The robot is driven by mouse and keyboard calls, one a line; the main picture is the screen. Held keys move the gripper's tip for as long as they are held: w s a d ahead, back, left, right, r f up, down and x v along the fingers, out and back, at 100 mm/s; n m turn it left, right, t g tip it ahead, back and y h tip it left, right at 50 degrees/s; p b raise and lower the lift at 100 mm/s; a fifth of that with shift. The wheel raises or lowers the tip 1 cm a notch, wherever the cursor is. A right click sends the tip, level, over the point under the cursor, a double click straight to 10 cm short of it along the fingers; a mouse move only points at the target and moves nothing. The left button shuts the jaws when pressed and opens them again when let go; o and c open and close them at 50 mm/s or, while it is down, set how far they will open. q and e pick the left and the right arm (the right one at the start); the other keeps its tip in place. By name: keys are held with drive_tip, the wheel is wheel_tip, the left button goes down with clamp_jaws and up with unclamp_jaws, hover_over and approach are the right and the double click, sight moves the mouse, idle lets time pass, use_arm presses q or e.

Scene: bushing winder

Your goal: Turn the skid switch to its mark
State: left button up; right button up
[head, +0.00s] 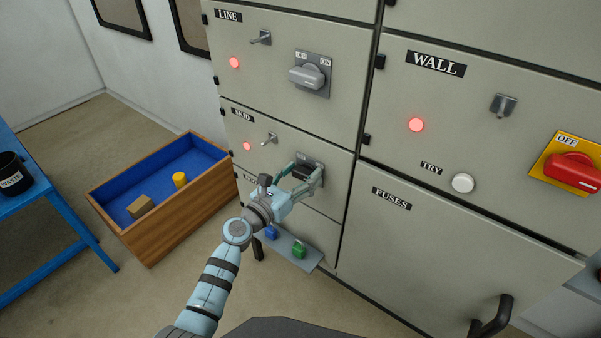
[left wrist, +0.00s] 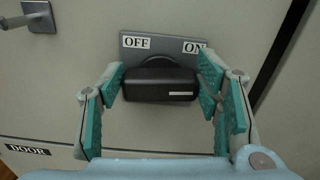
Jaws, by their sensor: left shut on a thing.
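The skid switch is a black knob on a grey plate (head: 312,163) in the panel labelled SKID (head: 242,115). The left wrist view shows its knob (left wrist: 160,86) lying crosswise, with a white line near its right end. The plate's OFF label (left wrist: 136,43) is at upper left and its ON label (left wrist: 195,48) at upper right. My left gripper (head: 302,175) is closed around the knob, one finger at each end; the fingers (left wrist: 161,82) also show in the left wrist view. My right gripper is not in view.
The LINE switch (head: 308,76) is above, and a small toggle (head: 270,138) and red lamp (head: 247,146) are to the left. A shelf with blue and green padlocks (head: 299,251) is just below my gripper. A wooden bin (head: 185,222) stands left on the floor.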

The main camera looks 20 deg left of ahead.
use_arm(q)
drive_tip(key=n+p, duration=0.2)
drive_tip(key=n, duration=0.2)
drive_tip(key=shift+a, duration=0.2)
drive_tip(key=n, duration=0.2)
drive_tip(key=n+p, duration=0.1)
drive_tip(key=shift+w+a+f+n, duration=0.1)
drive_tip(key=shift+a+n, duration=0.05)
drive_tip(key=shift+n, duration=0.25)
drive_tip(key=n, duration=0.1)
drive_tip(key=n+p, duration=0.1)
drive_tip(key=n, duration=0.1)
drive_tip(key=n+p, duration=0.1)
drive_tip(key=n, duration=0.1)
drive_tip(key=shift+a+f, duration=0.1)
drive_tip(key=shift+f, duration=0.15)
drive_tip(key=shift+f+n+p, duration=0.2)
drive_tip(key=shift+n+p, duration=0.45)
drive_tip(key=shift+n, duration=1.35)
drive_tip(key=o, duration=1.2)
drive_tip(key=shift+c, duration=0.2)
